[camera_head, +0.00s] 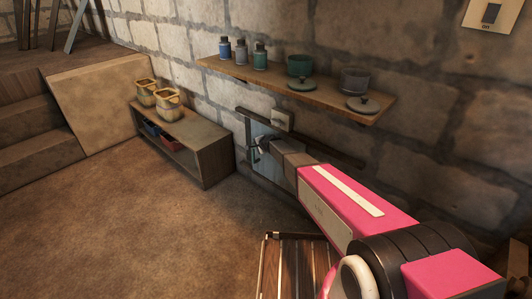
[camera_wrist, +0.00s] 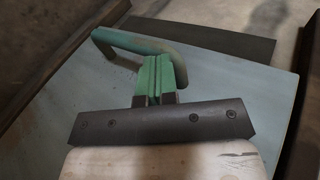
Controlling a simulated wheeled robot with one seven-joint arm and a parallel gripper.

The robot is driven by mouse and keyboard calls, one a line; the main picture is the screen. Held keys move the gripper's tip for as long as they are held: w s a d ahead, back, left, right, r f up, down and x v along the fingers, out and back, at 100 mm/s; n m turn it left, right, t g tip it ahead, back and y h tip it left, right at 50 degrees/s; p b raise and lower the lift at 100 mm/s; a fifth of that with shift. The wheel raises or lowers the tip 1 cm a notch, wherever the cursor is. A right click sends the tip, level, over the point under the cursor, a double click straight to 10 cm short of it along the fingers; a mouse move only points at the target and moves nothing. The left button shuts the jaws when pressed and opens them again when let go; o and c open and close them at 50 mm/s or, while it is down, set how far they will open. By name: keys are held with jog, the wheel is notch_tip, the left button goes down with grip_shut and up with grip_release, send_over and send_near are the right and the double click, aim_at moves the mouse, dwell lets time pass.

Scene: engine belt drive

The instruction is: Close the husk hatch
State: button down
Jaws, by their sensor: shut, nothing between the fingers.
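The husk hatch looks like a pale blue-grey panel (camera_head: 256,129), low on the stone wall below the shelf; it fills much of the wrist view (camera_wrist: 60,92). A green bent bar handle (camera_wrist: 135,42) stands out from the panel. My gripper (camera_wrist: 158,76) has its green fingers pressed together with nothing between them. The fingertips overlap the handle in the wrist view, beside its bend; whether they touch it I cannot tell. In the head view my gripper (camera_head: 258,149) is in front of the panel, and my arm hides part of the hatch area.
A dark rail (camera_head: 340,155) runs along the wall by the hatch. A wooden shelf (camera_head: 330,101) with jars and lidded pots is above. A low cabinet (camera_head: 212,160) with two yellow pots stands left. A slatted wooden piece (camera_head: 295,268) is in front. Floor at left is clear.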

jog(key=w+a, duration=0.6)
jog(key=a, duration=0.2)
jog(key=shift+w+a, duration=0.15)
jog(key=shift+w, duration=0.15)
jog(key=shift+a, duration=0.15)
jog(key=s+d+r+n+g+h, duration=0.2)
jog(key=s+d+r+n, duration=0.1)
jog(key=s+d, duration=1.1)
jog(key=s+d+r+n+g+h, duration=0.3)
jog(key=s+d+r, duration=0.3)
jog(key=s+d, duration=0.9)
jog(key=s+d+r+n+g+h, duration=0.2)
jog(key=s+d+r+n+g, duration=0.1)
jog(key=s+d, duration=1.2)
jog(key=s+r, duration=0.1)
jog(key=s, duration=0.5)
jog(key=shift+s+d+r+h, duration=0.15)
jog(key=shift+d+h, duration=0.05)
jog(key=shift+h, duration=0.1)
